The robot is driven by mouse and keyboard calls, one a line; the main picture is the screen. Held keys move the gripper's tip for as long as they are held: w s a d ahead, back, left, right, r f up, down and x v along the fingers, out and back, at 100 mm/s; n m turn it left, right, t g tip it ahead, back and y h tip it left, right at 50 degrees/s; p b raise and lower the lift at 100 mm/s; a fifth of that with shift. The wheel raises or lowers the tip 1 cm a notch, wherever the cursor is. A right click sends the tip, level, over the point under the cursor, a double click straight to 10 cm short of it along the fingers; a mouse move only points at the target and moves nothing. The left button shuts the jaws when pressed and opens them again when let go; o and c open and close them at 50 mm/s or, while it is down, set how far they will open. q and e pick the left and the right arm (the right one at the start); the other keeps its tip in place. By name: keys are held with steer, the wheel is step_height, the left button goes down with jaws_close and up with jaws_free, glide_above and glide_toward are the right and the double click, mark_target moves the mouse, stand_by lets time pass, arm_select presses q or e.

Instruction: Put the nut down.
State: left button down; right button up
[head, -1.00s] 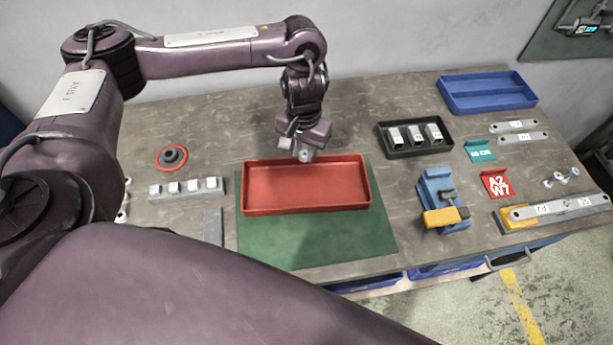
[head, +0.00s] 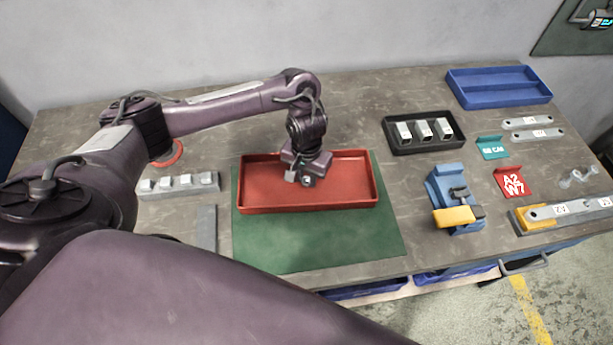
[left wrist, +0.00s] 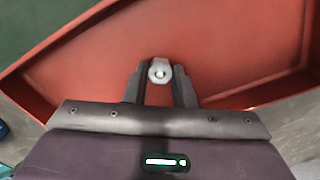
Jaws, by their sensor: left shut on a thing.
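My left gripper (head: 306,179) is over the red tray (head: 260,203), pointing down near its middle. The red tray's floor (left wrist: 225,50) shows beneath and looks empty. I cannot tell how far the nut is above the floor. In the head view the nut (head: 307,181) is tiny at the fingertips. My right gripper is not in view.
The tray stands on a green mat (head: 310,240). To the right are a black tray with metal blocks (head: 424,149), a blue and yellow clamp (head: 455,205), and a blue bin (head: 497,99). A row of small blocks (head: 178,193) lies to the left.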

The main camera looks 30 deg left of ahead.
arm_select(q)
steer(key=shift+f, duration=0.1)
steer(key=c, duration=1.2)
jaws_free()
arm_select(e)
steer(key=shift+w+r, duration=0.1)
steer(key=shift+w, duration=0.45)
arm_select(q)
step_height(320, 180, up, 12)
steer(key=p, duration=0.4)
steer(key=shift+r+p, duration=0.2)
steer(key=shift+p, duration=0.2)
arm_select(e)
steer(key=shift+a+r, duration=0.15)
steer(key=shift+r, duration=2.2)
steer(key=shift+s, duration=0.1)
